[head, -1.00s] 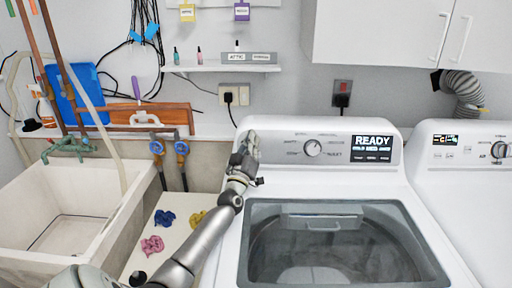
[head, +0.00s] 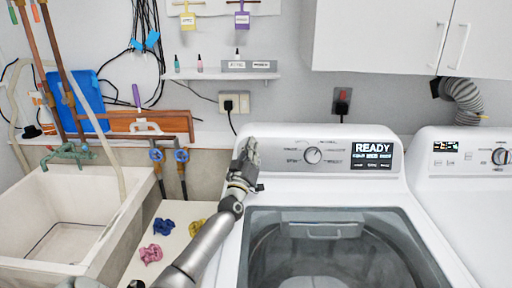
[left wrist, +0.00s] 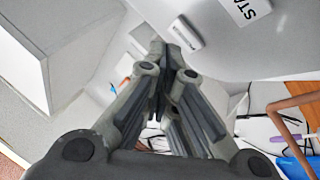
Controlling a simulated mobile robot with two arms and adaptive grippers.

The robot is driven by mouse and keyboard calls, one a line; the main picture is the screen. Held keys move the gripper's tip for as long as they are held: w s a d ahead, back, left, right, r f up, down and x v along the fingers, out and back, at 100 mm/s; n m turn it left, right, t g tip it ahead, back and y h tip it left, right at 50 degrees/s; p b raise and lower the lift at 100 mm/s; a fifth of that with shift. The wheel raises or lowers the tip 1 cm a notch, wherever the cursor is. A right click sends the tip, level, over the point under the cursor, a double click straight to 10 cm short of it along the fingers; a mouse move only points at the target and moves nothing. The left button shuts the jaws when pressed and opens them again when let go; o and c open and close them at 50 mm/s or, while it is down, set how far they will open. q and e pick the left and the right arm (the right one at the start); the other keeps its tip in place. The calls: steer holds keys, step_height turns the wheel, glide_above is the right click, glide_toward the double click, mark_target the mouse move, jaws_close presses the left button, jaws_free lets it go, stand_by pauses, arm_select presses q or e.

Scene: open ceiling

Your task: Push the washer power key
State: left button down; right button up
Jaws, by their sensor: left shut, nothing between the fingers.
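The white washer (head: 300,192) stands at the centre of the head view, with a round dial (head: 313,155) and a lit display (head: 372,154) reading READY on its control panel. My left gripper (head: 250,145) is shut and empty at the left end of that panel and covers part of it. In the left wrist view the closed fingers (left wrist: 157,50) are close to a white panel. A raised white key (left wrist: 184,33) sits just right of the fingertips, beside a label (left wrist: 248,10) with partly cut-off lettering. I cannot tell whether the fingers touch the panel. My right gripper is not visible.
A second white machine (head: 465,195) stands to the right. A sink (head: 120,225) and valves (head: 181,156) are on the left. A shelf (head: 220,76) and cabinet (head: 395,45) hang above. The air above the washer lid (head: 330,215) is clear.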

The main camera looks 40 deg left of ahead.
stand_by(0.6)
arm_select(q)
steer(key=shift+w+a+f+b, duration=0.2)
steer(key=shift+w+a+b, duration=0.05)
steer(key=shift+w+b, duration=0.15)
stand_by(0.4)
steer(key=shift+s+d+r+p, duration=0.2)
steer(key=shift+s+d+p, duration=0.1)
steer(key=shift+s+p, duration=0.25)
steer(key=shift+w, duration=0.1)
